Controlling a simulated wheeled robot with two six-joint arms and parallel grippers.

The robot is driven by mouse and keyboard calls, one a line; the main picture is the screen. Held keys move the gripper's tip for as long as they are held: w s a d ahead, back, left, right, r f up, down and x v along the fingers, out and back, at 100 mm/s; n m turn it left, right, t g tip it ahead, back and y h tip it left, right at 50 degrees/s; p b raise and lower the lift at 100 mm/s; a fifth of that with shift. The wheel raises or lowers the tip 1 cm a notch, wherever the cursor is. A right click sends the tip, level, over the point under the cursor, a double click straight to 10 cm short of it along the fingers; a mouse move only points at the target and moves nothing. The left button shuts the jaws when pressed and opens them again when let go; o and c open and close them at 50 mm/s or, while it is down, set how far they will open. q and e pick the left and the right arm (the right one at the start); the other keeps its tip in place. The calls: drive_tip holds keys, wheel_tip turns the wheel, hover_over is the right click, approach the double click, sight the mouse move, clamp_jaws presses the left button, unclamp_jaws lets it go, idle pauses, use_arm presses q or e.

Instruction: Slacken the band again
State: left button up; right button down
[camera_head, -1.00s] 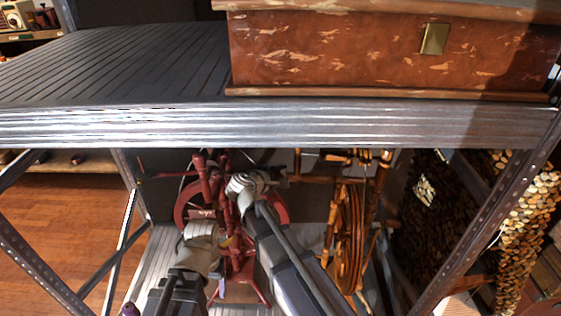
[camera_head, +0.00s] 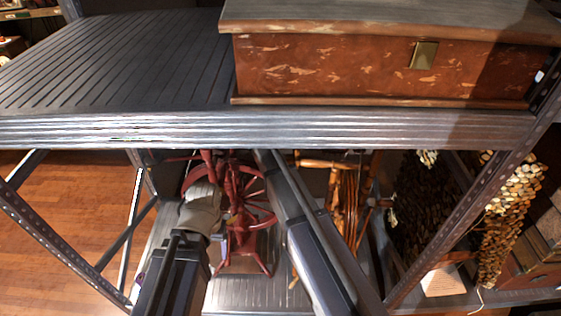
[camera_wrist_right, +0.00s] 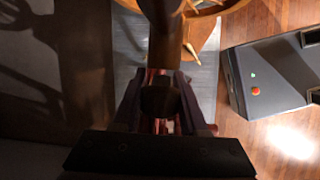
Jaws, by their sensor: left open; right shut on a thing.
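A dark red spinning wheel (camera_head: 240,205) stands on the lower shelf in the head view, partly hidden by my arms and the upper shelf. I cannot make out its band. My left gripper (camera_head: 207,180) is open at the wheel's left side; whether it touches is unclear. My right arm reaches up past the wheel's right side, and its gripper is hidden behind the upper shelf's edge there. In the right wrist view my right gripper (camera_wrist_right: 160,82) is shut on a small dark part (camera_wrist_right: 160,101), with red wood showing close by.
The upper shelf (camera_head: 300,130) crosses above my arms and carries a worn brown chest (camera_head: 330,68). An orange-brown wooden spinning wheel (camera_head: 345,205) stands to the right of the red one. Shelf posts frame both sides. Open wooden floor (camera_head: 85,185) lies at left.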

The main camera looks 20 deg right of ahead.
drive_tip(key=shift+s+a+g+y, duration=0.1)
drive_tip(key=shift+s+g+y, duration=0.15)
drive_tip(key=shift+g, duration=0.4)
drive_tip(key=shift+s+a+g+y, duration=0.1)
drive_tip(key=shift+g+y, duration=0.25)
drive_tip(key=shift+g, duration=0.3)
drive_tip(key=shift+n, duration=0.3)
drive_tip(key=shift+c, duration=2.2)
unclamp_jaws()
drive_tip(key=shift+r, duration=0.1)
drive_tip(key=p+v, duration=0.7)
drive_tip(key=shift+w+r, duration=0.15)
drive_tip(key=shift+r, duration=0.1)
drive_tip(key=shift+a+f, duration=0.1)
drive_tip(key=shift+a, duration=0.15)
